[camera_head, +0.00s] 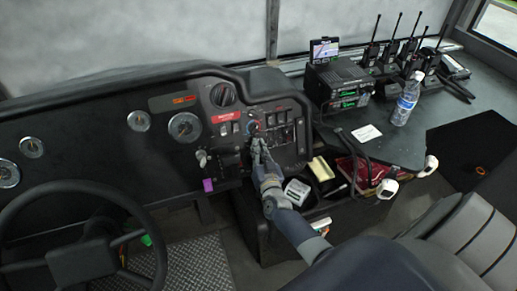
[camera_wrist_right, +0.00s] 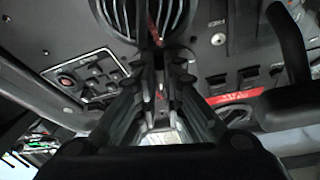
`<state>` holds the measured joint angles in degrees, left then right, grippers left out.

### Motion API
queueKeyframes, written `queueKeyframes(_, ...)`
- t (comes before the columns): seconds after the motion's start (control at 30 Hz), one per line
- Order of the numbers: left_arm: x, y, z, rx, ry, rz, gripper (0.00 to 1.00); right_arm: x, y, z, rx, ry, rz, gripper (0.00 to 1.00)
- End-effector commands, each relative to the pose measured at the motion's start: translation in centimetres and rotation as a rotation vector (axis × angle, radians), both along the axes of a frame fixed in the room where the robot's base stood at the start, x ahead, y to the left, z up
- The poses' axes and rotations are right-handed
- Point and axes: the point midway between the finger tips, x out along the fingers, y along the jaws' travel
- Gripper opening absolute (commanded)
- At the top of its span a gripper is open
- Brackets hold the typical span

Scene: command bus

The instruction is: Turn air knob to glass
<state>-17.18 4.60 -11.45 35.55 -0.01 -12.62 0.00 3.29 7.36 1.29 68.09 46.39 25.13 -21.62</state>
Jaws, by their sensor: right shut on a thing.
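The air knob (camera_head: 253,127), with a blue and red marking around it, is on the dark dashboard panel in the head view. My right gripper (camera_head: 256,142) reaches up to it from below and is shut on it. In the right wrist view, the fingers of my right gripper (camera_wrist_right: 165,62) come together against the panel. They hide most of the knob, and I cannot make out its pointer or the glass symbol. My left gripper is not in view.
A round vent (camera_head: 222,94) and a red label (camera_head: 224,117) above switches are left of the gripper. The steering wheel (camera_head: 85,262) is at lower left. Radios (camera_head: 340,82) and a water bottle (camera_head: 407,98) stand on the right counter. An open tray (camera_head: 310,210) is below.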

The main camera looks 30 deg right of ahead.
Motion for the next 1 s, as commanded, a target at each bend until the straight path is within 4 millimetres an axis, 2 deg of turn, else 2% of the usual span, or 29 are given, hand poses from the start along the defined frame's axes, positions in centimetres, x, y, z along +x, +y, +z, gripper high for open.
queueKeyframes(0.03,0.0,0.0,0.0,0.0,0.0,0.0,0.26,0.4,-0.3,1.0,-0.003,-0.02,-0.005,0.0)
queueKeyframes(0.07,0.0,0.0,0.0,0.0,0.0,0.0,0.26,0.4,-0.3,1.0,-0.003,-0.02,-0.005,0.16)
queueKeyframes(0.1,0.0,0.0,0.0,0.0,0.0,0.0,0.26,0.4,-0.3,1.0,-0.003,-0.02,-0.005,0.25)
queueKeyframes(0.13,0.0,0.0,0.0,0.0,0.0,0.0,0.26,0.4,-0.3,1.0,-0.003,-0.02,-0.005,0.29)
queueKeyframes(0.47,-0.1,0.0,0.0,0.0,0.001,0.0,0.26,0.3,-0.2,0.7,-0.003,-0.014,-0.003,0.29)
queueKeyframes(0.63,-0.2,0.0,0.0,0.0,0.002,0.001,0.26,-0.5,0.2,0.4,-0.001,-0.008,-0.001,0.29)
queueKeyframes(0.77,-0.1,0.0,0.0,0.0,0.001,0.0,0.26,-2.3,0.8,0.2,0.001,-0.006,-0.001,0.29)
queueKeyframes(1.0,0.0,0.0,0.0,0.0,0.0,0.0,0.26,-6.8,2.3,0.0,0.0,-0.007,-0.003,0.29)
